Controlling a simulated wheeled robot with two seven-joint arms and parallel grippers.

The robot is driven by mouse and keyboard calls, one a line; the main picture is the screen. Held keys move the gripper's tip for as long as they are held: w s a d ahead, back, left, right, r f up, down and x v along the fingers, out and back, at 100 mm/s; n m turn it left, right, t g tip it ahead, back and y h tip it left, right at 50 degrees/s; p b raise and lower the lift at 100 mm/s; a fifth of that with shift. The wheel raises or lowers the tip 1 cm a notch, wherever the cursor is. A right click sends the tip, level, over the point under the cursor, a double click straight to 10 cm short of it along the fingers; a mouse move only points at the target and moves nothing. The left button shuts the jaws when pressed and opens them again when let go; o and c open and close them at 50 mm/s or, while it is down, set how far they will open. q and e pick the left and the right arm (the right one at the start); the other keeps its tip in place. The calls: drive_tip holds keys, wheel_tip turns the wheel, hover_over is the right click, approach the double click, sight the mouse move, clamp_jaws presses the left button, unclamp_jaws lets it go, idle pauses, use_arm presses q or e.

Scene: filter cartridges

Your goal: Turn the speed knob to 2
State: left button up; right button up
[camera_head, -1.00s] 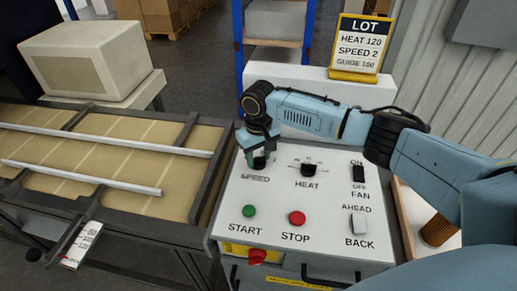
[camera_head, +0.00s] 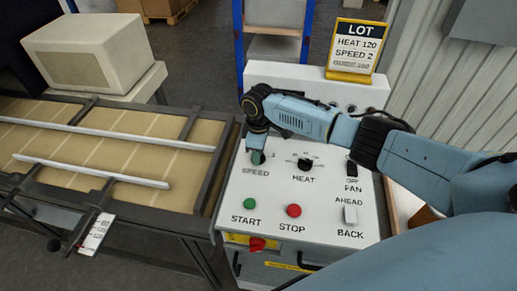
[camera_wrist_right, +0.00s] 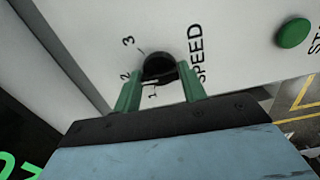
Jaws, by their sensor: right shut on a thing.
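The black speed knob (camera_wrist_right: 160,67) sits on the white control panel (camera_head: 330,205), with the marks 1, 2 and 3 around it in the right wrist view. My right gripper (camera_wrist_right: 160,92) is shut on the knob, with one green finger on each side of it. In the head view my right gripper (camera_head: 257,157) comes down on the panel's upper left and mostly hides the knob. A pale line shows at the knob's edge near 1 and 2; I cannot tell exactly where it points. My left gripper is out of view.
The heat knob (camera_head: 305,164), fan switch (camera_head: 351,168), green start button (camera_head: 250,204) and red stop button (camera_head: 293,210) are close by. A lot sign (camera_head: 356,50) reads heat 120, speed 2. A conveyor (camera_head: 110,145) with rails stands at left.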

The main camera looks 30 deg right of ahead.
drive_tip(key=shift+n, duration=0.3)
drive_tip(key=o, duration=1)
wheel_tip(320, 180, up, 14)
drive_tip(key=shift+f, duration=0.25)
idle(0.3)
